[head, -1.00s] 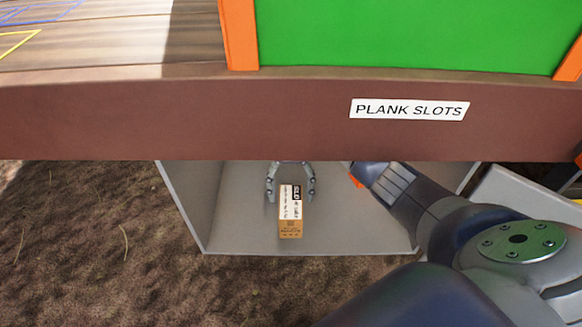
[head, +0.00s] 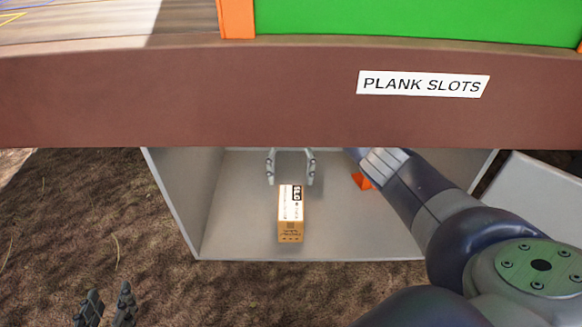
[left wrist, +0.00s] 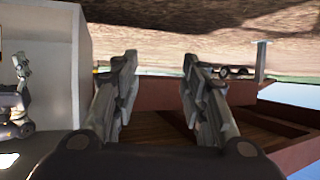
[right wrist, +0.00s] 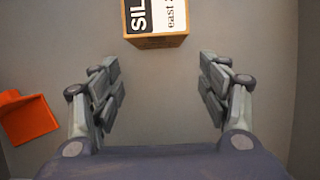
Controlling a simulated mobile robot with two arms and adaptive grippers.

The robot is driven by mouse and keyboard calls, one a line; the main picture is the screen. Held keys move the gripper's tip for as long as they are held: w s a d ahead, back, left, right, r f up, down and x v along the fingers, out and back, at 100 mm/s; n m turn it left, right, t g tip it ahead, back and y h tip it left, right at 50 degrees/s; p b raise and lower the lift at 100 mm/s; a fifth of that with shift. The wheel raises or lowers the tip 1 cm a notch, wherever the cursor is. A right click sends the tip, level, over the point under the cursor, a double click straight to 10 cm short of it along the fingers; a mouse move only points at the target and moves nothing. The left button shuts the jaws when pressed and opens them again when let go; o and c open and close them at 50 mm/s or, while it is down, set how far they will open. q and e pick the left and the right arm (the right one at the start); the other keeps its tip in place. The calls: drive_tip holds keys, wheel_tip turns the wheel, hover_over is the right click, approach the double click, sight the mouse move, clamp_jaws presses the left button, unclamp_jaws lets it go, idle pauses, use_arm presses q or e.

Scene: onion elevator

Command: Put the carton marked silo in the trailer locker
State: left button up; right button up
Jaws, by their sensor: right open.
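The carton marked silo (head: 290,217) is a brown box with a white and black label. It rests on the floor of the open grey trailer locker (head: 235,242) under the deck. In the right wrist view the carton (right wrist: 157,20) shows at the top edge, cut off, with its "SIL" lettering. My right gripper (head: 291,181) is inside the locker, open and empty, just behind the carton and apart from it. My left gripper (head: 106,292) is at the lower left, outside the locker. Its fingers stand apart and empty in the left wrist view (left wrist: 160,68).
The brown trailer edge (head: 200,100) with the "PLANK SLOTS" sign (head: 423,84) overhangs the locker. An orange object (head: 362,181) lies inside, right of my right gripper. A grey panel (head: 540,205) stands at the right. Bare soil lies at the left.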

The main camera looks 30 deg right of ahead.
drive_tip(key=shift+w+d+f+b, duration=0.15)
drive_tip(key=shift+w+d+b, duration=0.3)
drive_tip(key=shift+w+b, duration=0.5)
drive_tip(key=shift+w+d+b, duration=0.4)
drive_tip(key=shift+w+b, duration=0.05)
drive_tip(key=shift+b, duration=0.4)
use_arm(q)
wheel_tip(320, 180, up, 18)
drive_tip(key=d+t+h, duration=0.2)
drive_tip(key=t+h, duration=0.1)
drive_tip(key=t, duration=0.7)
drive_tip(key=shift+w+d+m, duration=0.15)
drive_tip(key=shift+d+m, duration=0.15)
drive_tip(key=shift+f, duration=0.1)
